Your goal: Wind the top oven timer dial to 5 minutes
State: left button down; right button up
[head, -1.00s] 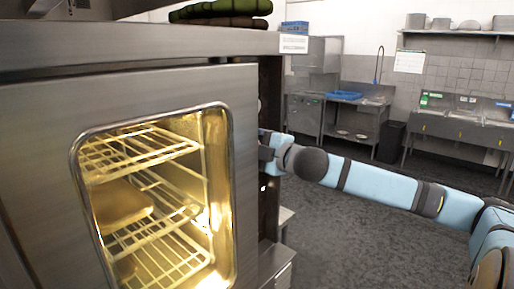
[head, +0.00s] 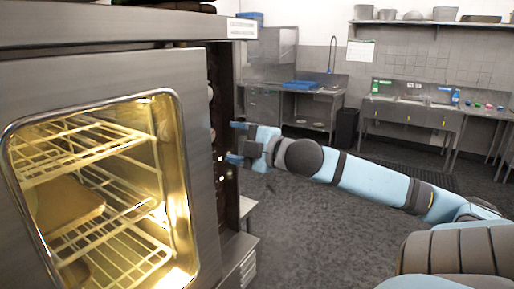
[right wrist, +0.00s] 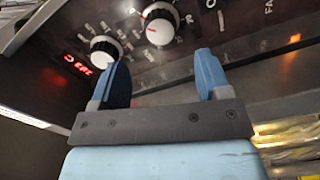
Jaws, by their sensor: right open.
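The oven (head: 100,60) fills the left of the head view, with a lit window. Its dark control panel (head: 226,190) is seen almost edge-on at the right side of the front. In the right wrist view the panel shows two dials with black caps and silvery white rims: one upper dial (right wrist: 160,24) and one lower-left dial (right wrist: 105,50). I cannot tell which is the top timer dial. My right gripper (head: 234,142) is open and empty in front of the panel. In the wrist view its blue fingers (right wrist: 162,66) are apart, below the dials and around neither. My left gripper is out of view.
A red lit display (right wrist: 78,63) is beside the lower-left dial, and an orange light (right wrist: 294,38) is at the right. Wire racks (head: 110,225) show through the oven window. Open grey floor (head: 330,235) lies right of the oven; steel sinks (head: 410,110) stand behind.

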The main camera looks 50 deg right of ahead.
jog(key=shift+s+d, duration=0.15)
jog(key=shift+s, duration=1.2)
jog(key=shift+s+d, duration=0.1)
jog(key=shift+s, duration=1.2)
notch_tip(320, 180, down, 31)
jog(key=s+m+g+h, duration=0.2)
jog(key=s+m+g, duration=0.15)
jog(key=m, duration=0.55)
jog(key=s+a+f+m+g+y, duration=0.1)
jog(key=s+a+f+m+g, duration=0.15)
jog(key=a+f, duration=1.15)
jog(key=s+a+f+y, duration=0.1)
jog(key=s+a+f, duration=0.1)
jog(key=a, duration=0.5)
jog(key=s+a+f+m+g+y, duration=0.1)
jog(key=s+a+f, duration=0.1)
jog(key=a+f, duration=0.3)
jog(key=shift+a+f, duration=0.25)
jog(key=shift+a, duration=0.75)
